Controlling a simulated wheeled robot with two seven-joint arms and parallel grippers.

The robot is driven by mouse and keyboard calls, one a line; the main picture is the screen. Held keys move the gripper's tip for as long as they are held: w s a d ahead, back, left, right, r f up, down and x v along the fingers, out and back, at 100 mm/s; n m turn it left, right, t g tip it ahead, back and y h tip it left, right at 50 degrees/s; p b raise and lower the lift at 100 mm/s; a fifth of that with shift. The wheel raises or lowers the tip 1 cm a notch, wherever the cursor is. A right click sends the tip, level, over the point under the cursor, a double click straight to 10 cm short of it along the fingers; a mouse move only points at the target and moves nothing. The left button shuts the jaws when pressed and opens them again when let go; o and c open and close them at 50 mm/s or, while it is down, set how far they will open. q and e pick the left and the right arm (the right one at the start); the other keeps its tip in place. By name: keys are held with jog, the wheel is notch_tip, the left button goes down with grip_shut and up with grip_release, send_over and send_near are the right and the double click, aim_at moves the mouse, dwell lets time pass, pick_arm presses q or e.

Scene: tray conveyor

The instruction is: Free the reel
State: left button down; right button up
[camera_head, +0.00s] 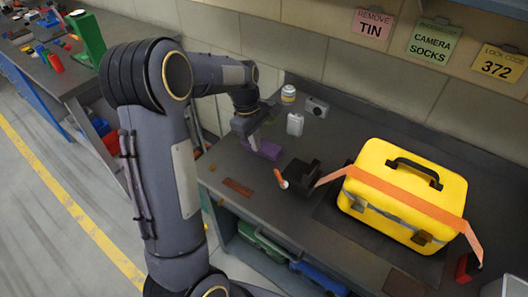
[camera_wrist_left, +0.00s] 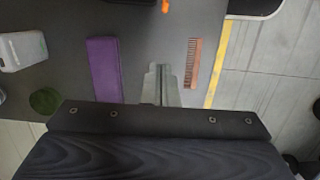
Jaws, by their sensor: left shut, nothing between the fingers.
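A yellow case (camera_head: 395,190) with a black handle stands on the dark bench. An orange strap (camera_head: 410,203) crosses it and hangs over both sides. A black block-like holder (camera_head: 301,174) stands at the strap's left end, with a small orange piece (camera_head: 280,179) beside it. I cannot tell for sure which part is the reel. My left gripper (camera_head: 254,146) is over the bench, left of the holder and beside a purple block (camera_head: 267,151). In the left wrist view its fingers (camera_wrist_left: 160,78) are together and empty, between the purple block (camera_wrist_left: 104,70) and a brown comb (camera_wrist_left: 193,62). My right gripper is out of view.
A white container (camera_head: 295,124), a jar (camera_head: 288,94) and a camera (camera_head: 317,107) stand at the back of the bench. The brown comb (camera_head: 238,187) lies near the front edge. Wall signs read REMOVE TIN, CAMERA SOCKS and LOCK CODE 372. Bins sit below the bench.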

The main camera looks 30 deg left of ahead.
aim_at(280, 178)
pick_arm(q)
jog(key=f, duration=0.2)
jog(key=d+f, duration=0.1)
jog(key=f, duration=0.5)
jog(key=shift+s+d+f+p, duration=0.15)
jog(key=shift+d+p, duration=0.15)
jog(key=d, duration=0.1)
jog(key=d+r+p, duration=0.1)
jog(key=shift+d+r, duration=0.1)
jog(key=shift+d, duration=0.3)
jog(key=shift+s+d+r, duration=0.1)
jog(key=shift+d, duration=0.25)
jog(key=shift+d+r+p, duration=0.1)
jog(key=shift+p, duration=0.25)
